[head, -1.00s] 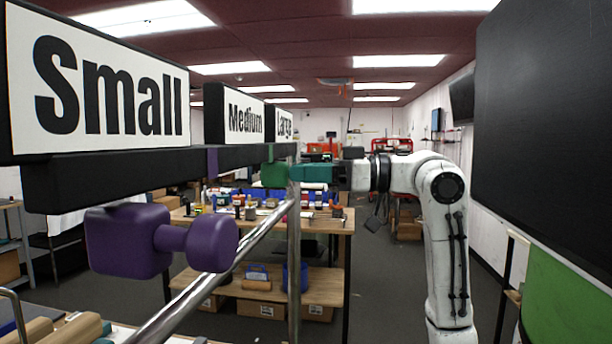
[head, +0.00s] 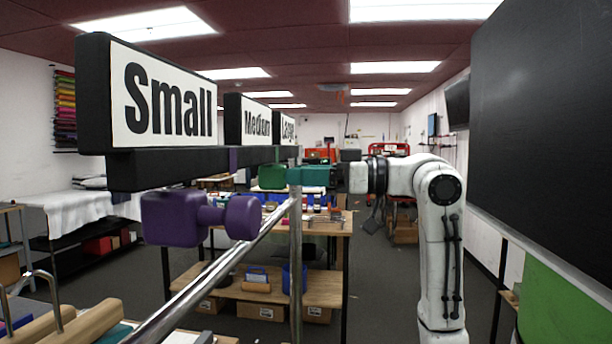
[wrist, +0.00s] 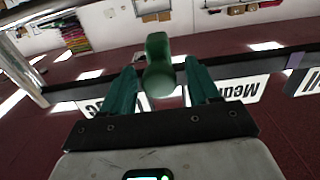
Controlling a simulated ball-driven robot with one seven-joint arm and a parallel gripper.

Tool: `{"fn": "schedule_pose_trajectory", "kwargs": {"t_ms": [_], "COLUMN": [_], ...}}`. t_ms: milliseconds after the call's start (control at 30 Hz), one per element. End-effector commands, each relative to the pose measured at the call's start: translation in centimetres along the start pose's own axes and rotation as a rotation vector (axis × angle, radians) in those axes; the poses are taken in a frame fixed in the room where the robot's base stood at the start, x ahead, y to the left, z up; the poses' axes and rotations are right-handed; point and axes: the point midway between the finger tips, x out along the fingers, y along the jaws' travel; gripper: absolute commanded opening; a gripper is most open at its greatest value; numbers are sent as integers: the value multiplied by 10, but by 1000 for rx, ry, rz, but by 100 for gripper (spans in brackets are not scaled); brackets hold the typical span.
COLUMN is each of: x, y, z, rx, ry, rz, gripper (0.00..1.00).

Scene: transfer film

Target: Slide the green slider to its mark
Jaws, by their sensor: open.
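The green slider (head: 272,177) hangs from the black rail (head: 165,167), beyond the purple slider, near the Medium (head: 256,122) and Large (head: 288,128) signs. My gripper (head: 308,177) is at its right with teal fingers. In the wrist view, the green slider's rounded handle (wrist: 157,82) lies between the two open fingers of my gripper (wrist: 160,68), with gaps at both sides. Which sign marks the green slider's place is not clear. A purple strip (head: 233,160) shows on the rail; a green strip seen earlier is hard to make out.
The purple slider (head: 172,218) hangs nearer under the Small sign (head: 165,97). A metal post (head: 296,250) and slanting tube (head: 215,272) stand close below my gripper. A large dark panel (head: 540,120) is at the right. A workbench (head: 325,226) stands behind.

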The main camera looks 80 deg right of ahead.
Motion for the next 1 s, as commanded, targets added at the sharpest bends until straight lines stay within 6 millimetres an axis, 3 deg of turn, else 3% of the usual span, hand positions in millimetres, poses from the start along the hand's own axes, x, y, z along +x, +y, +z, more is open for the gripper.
{"fn": "schedule_pose_trajectory", "kwargs": {"t_ms": [267,700,1000], "x": [-7,-83,-108], "y": [1,0,0], "z": [1,2,0], "rx": [0,0,0], "ry": [2,1,0], "rz": [2,3,0], "gripper": [60,60,60]}}
